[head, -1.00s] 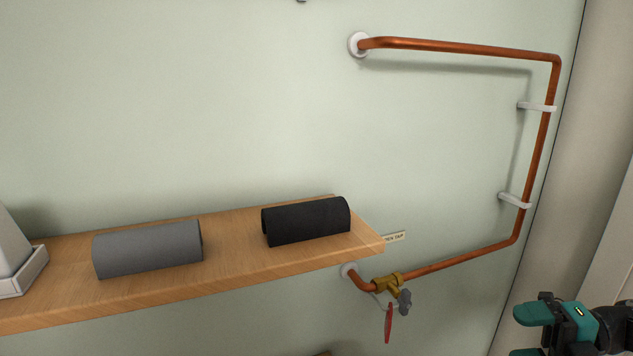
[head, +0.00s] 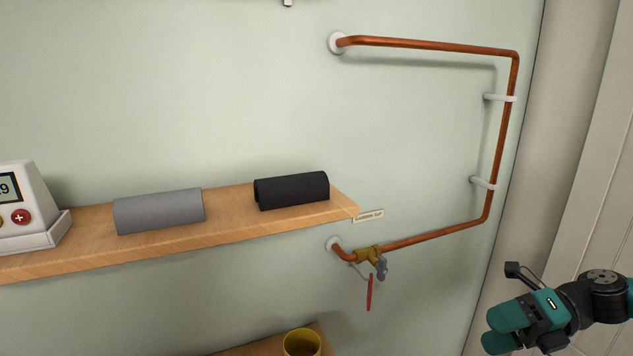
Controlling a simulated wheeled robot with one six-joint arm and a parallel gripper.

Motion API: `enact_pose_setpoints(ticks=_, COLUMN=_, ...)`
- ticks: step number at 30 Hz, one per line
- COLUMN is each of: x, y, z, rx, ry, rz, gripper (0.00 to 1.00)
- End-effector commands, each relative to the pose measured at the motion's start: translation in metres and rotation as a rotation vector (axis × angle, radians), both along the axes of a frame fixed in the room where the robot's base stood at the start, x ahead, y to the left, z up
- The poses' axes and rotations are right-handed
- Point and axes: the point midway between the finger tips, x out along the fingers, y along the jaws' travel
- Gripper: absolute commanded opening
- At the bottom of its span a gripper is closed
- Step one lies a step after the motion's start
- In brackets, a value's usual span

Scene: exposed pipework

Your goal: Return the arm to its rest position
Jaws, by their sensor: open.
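My gripper (head: 493,331) is at the lower right in the head view, with teal fingers pointing left and a dark wrist behind. It is open, with nothing seen between its fingers. It is apart from the copper pipe (head: 503,125), which runs along the wall up and to the left of it. A brass tap (head: 369,255) with a red lever (head: 369,292) hanging down sits on the lower pipe run, left of my gripper. Most of my arm is outside the picture.
A wooden shelf (head: 230,226) holds a grey foam sleeve (head: 160,211), a black foam sleeve (head: 292,190) and a white device with red buttons (head: 30,205). A yellow cup (head: 302,343) stands below. A pale door or panel (head: 600,190) is at the right.

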Motion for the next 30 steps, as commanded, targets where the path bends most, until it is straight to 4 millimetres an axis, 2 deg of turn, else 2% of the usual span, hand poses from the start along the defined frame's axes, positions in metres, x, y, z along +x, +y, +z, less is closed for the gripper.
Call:
enact_pose_setpoints(ticks=8, x=-0.004, y=0.043, z=0.008, rx=-0.170, ry=-0.404, rz=0.330, gripper=1.00)
enact_pose_setpoints(ticks=13, x=-0.019, y=0.085, z=0.016, rx=-0.277, ry=-0.831, rz=0.710, gripper=1.00)
enact_pose_setpoints(ticks=17, x=-0.041, y=0.119, z=0.023, rx=-0.308, ry=-1.237, rz=1.092, gripper=1.00)
enact_pose_setpoints(ticks=21, x=-0.071, y=0.147, z=0.030, rx=-0.266, ry=-1.668, rz=1.518, gripper=1.00)
enact_pose_setpoints(ticks=24, x=-0.094, y=0.161, z=0.033, rx=-0.188, ry=-1.953, rz=1.812, gripper=1.00)
enact_pose_setpoints(ticks=28, x=-0.118, y=0.170, z=0.036, rx=-0.058, ry=-2.241, rz=2.123, gripper=1.00)
enact_pose_setpoints(ticks=29, x=-0.123, y=0.171, z=0.037, rx=0.029, ry=2.261, rz=-2.152, gripper=1.00)
enact_pose_setpoints(ticks=30, x=-0.128, y=0.172, z=0.037, rx=-0.005, ry=2.196, rz=-2.100, gripper=1.00)
